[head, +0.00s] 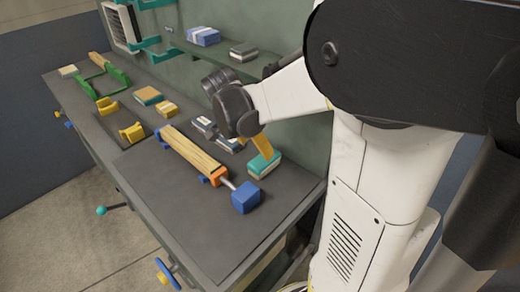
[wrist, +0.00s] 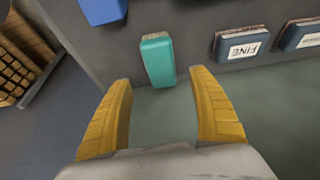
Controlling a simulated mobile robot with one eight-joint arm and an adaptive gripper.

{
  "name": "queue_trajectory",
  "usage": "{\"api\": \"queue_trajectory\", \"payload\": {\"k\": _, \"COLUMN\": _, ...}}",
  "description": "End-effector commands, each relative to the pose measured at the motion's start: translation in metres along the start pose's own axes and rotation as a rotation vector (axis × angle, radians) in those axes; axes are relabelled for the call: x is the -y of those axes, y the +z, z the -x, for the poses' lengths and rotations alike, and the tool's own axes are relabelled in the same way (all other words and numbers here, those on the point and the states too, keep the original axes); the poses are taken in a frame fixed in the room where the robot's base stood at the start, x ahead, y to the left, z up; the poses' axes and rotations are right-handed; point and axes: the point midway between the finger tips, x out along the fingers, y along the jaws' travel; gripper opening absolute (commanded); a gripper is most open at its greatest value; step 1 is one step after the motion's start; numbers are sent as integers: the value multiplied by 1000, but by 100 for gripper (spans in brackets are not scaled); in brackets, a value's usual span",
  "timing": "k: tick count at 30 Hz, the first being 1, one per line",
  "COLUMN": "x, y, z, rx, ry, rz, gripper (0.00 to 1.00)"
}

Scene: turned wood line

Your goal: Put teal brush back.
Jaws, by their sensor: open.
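The teal brush (head: 262,166) is a small block with a teal top and a pale lower part, on the dark bench top near its right edge. It also shows in the wrist view (wrist: 157,61), just ahead of the gap between my fingertips. My gripper (head: 264,150) has yellow fingers and is over the brush in the head view. In the wrist view my gripper (wrist: 161,80) is open, one finger on either side of the brush's near end, with no visible contact. The near bristle side is mostly hidden.
Blocks lie beside the brush, one labelled FINE (wrist: 241,44). A wooden workpiece (head: 193,150) lies between orange and blue holders, ending at a blue block (head: 245,197). A wall shelf (head: 215,53) carries blue and grey blocks. The bench's front right is bare.

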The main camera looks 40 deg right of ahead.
Motion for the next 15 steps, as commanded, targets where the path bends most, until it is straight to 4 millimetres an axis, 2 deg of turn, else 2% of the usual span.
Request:
{"api": "queue_trajectory", "payload": {"k": 4, "x": -1, "y": 3, "z": 15, "rx": 3, "ry": -11, "rz": 23, "gripper": 70}}
{"api": "queue_trajectory", "payload": {"k": 7, "x": -6, "y": 14, "z": 30, "rx": 14, "ry": -59, "rz": 121, "gripper": 70}}
{"api": "queue_trajectory", "payload": {"k": 11, "x": -18, "y": 44, "z": 62, "rx": 26, "ry": -189, "rz": 374, "gripper": 70}}
{"api": "queue_trajectory", "payload": {"k": 15, "x": -37, "y": 85, "z": 96, "rx": 1, "ry": -367, "rz": 698, "gripper": 70}}
